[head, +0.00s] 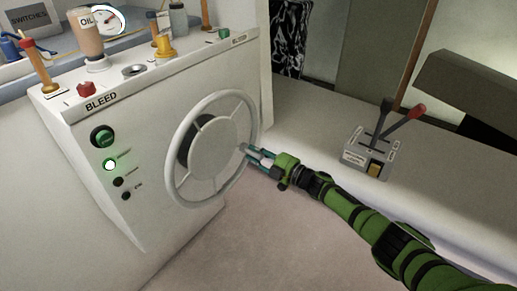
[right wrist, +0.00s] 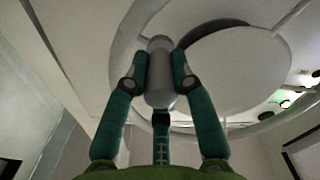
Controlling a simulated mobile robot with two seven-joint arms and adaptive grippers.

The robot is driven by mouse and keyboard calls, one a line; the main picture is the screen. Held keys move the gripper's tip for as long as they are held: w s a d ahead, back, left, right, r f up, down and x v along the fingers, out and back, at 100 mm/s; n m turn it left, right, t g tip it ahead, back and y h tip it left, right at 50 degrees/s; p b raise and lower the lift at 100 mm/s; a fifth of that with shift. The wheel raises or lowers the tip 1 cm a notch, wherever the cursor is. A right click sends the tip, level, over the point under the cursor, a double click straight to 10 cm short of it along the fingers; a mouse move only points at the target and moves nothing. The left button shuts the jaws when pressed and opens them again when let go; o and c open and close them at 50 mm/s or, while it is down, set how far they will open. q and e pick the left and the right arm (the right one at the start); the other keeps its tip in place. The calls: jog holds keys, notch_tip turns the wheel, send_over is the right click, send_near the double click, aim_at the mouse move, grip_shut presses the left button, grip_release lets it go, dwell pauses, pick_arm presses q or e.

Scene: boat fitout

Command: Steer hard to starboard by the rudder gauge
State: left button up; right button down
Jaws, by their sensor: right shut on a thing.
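The pale grey steering wheel (head: 214,150), with a round hub, spokes and a rim, stands on the front of the white console (head: 75,150). My right gripper (head: 250,152) is at the wheel's right side. In the right wrist view its two teal fingers are shut on a grey cylindrical knob (right wrist: 159,80) in front of the wheel (right wrist: 245,60). A round gauge (head: 108,19) with a white face and some red sits on top at the back; its reading is too small to tell, and I cannot confirm it is the rudder gauge. My left gripper is out of view.
The console top holds an oil bottle (head: 86,35), a yellow fitting (head: 165,46) and a red knob (head: 86,88). Below the BLEED label are a green button (head: 102,136) and a lit green lamp (head: 110,165). A lever box (head: 370,155) stands on the right ledge.

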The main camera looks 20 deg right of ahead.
jog(key=shift+s+a+f+m, duration=0.1)
jog(key=shift+s+f+m, duration=0.1)
jog(key=shift+f, duration=0.2)
jog(key=shift+s+a+f+m, duration=0.1)
jog(key=shift+f+m, duration=0.1)
jog(key=shift+f, duration=0.2)
jog(key=c, duration=1.1)
grip_release()
jog(key=shift+o, duration=0.2)
jog(key=shift+w+r, duration=0.1)
jog(key=shift+r, duration=0.05)
jog(key=v, duration=1.2)
